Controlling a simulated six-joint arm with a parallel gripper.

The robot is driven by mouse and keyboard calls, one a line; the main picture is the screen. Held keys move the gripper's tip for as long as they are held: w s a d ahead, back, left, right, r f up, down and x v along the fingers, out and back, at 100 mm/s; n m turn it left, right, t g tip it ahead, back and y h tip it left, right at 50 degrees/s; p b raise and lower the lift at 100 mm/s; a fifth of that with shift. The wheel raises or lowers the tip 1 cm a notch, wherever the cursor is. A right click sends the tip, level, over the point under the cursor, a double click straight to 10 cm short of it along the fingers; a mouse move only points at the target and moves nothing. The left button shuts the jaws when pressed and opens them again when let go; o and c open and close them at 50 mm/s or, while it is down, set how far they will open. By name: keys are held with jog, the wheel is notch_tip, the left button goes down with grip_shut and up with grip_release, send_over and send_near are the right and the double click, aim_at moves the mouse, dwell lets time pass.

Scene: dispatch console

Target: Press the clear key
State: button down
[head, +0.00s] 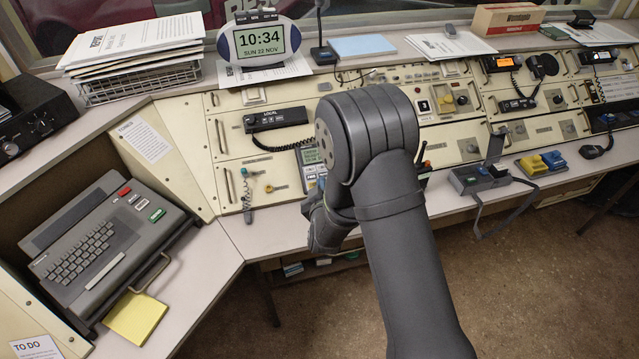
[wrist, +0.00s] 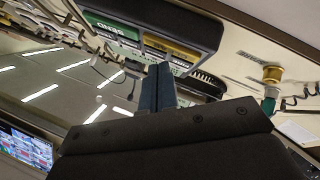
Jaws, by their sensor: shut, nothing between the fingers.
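A small terminal with a lit screen (head: 312,155) is set in the console front, and its lower part is mostly hidden behind my arm in the head view. In the wrist view its underside-up keypad shows a green key (wrist: 108,25) with pale lettering and a yellow key (wrist: 172,46). I cannot read the yellow key's label, so I cannot tell which key is clear. My gripper (wrist: 158,68) is shut and empty, its fingertips just short of the keys in that view; contact cannot be told. In the head view my fingertips are hidden by my wrist.
A keyboard unit (head: 95,240) with red and green keys stands at left. Blue and yellow blocks (head: 532,165) and a microphone unit (head: 480,178) lie at right.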

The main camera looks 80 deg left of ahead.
jog(key=shift+r, duration=0.1)
jog(key=shift+d+r, duration=0.7)
jog(key=shift+r, duration=0.35)
jog(key=shift+d+r, duration=0.7)
jog(key=shift+r, duration=0.3)
notch_tip(320, 180, up, 8)
dwell(0.3)
notch_tip(320, 180, down, 10)
jog(key=a, duration=0.1)
jog(key=shift+r, duration=0.2)
dwell(0.3)
